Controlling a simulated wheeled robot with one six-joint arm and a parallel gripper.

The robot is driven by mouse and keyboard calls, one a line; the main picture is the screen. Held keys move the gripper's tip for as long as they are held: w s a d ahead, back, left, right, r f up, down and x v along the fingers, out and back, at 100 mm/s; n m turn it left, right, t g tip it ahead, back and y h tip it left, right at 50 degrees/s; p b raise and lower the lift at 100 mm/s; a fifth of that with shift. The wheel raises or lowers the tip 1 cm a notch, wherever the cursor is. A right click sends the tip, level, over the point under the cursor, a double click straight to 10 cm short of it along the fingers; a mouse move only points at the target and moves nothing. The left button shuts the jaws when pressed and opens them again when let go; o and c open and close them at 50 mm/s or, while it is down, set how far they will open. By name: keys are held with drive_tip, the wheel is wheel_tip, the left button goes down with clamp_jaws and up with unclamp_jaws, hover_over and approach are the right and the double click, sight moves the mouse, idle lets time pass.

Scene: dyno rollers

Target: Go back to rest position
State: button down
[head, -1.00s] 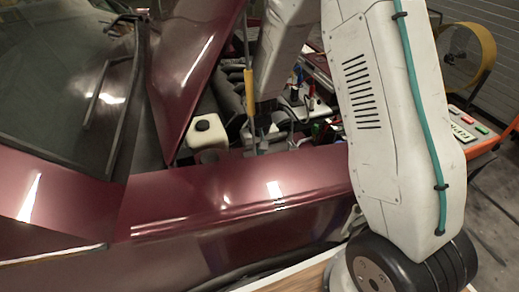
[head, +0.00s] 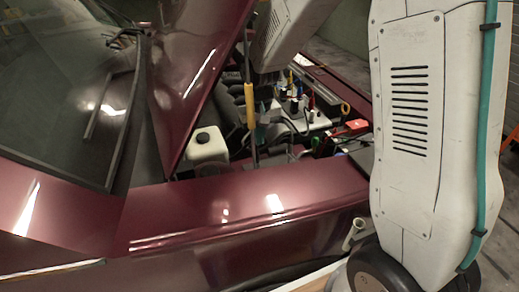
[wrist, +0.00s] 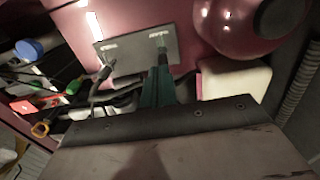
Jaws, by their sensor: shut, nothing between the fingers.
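My gripper (head: 261,140) is over the engine bay of the dark red car (head: 240,205), just behind the near fender. Its teal fingers also show in the wrist view (wrist: 161,72), shut together with nothing between them. My arm reaches in from the upper right, under the raised hood (head: 190,75).
Several tools and cables lie right of the gripper, including a red item (head: 352,127). The hood edge is close to my arm.

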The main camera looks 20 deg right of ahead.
drive_tip(key=shift+r, duration=0.6)
